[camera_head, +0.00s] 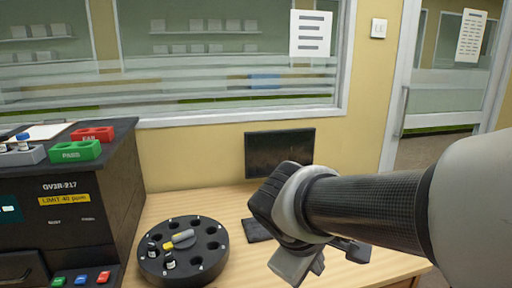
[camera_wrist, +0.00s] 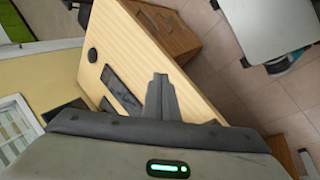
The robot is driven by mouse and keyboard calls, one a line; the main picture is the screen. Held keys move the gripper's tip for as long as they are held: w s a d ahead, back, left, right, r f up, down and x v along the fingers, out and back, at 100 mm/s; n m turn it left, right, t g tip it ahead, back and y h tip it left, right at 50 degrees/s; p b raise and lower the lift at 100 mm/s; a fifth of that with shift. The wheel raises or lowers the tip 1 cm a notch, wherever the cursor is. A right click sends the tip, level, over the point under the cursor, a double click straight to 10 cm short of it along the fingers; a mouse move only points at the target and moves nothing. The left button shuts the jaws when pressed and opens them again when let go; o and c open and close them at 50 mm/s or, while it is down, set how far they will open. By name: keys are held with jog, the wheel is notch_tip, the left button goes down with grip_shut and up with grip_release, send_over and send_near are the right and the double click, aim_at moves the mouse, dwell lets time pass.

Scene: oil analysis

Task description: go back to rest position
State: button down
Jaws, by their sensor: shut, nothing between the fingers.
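My gripper (camera_head: 298,268) is at the right of the head view, in the air over the wooden desk (camera_head: 205,198), pointing down. Its fingers are together with nothing between them. My arm reaches in from the right side of the head view and hides part of the desk.
A black round carousel (camera_head: 183,252) with small vials stands left of my gripper. A dark analyser (camera_head: 65,200) carries a green PASS rack (camera_head: 75,151) and a red FAIL rack (camera_head: 92,133). A monitor (camera_head: 280,152) and keyboard (camera_head: 257,229) are close to my gripper.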

jog(key=s+d+r+m+y+p, duration=0.1)
jog(key=s+r+m+y, duration=0.1)
jog(key=s+m, duration=0.3)
jog(key=s+d+r+m+y, duration=0.2)
jog(key=s+r+m, duration=0.1)
jog(key=s+m, duration=0.1)
notch_tip(320, 180, up, 21)
jog(key=p, duration=2.2)
jog(key=shift+a+r+t, duration=0.15)
jog(key=shift+r+t, duration=0.05)
jog(key=shift+t, duration=0.1)
jog(key=shift+w, duration=0.1)
